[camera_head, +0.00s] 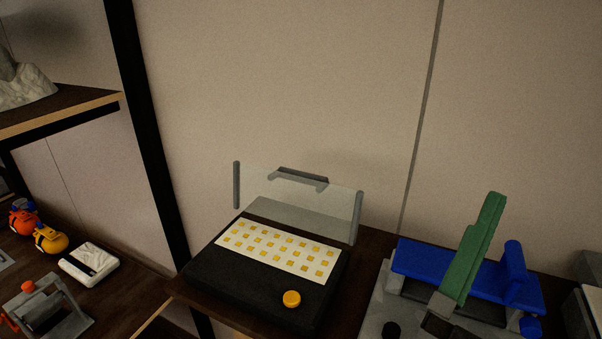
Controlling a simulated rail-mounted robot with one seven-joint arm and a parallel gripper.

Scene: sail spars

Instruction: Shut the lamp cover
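The lamp (235,283) is a flat black box on the dark wooden surface. Its white top panel (277,249) carries rows of yellow squares, and a round orange knob (291,298) sits near its front right. The clear lamp cover (300,208) stands raised at the back of the box, with grey side posts and a grey handle (299,178) along its top edge. The panel beneath is uncovered. My gripper is not in view.
A blue and green device (474,255) on a grey base stands close at the right. A white box (89,262), orange and yellow round items and a grey device (47,311) lie at the left. A black upright post (150,130) rises left of the lamp, and a pale wall is behind.

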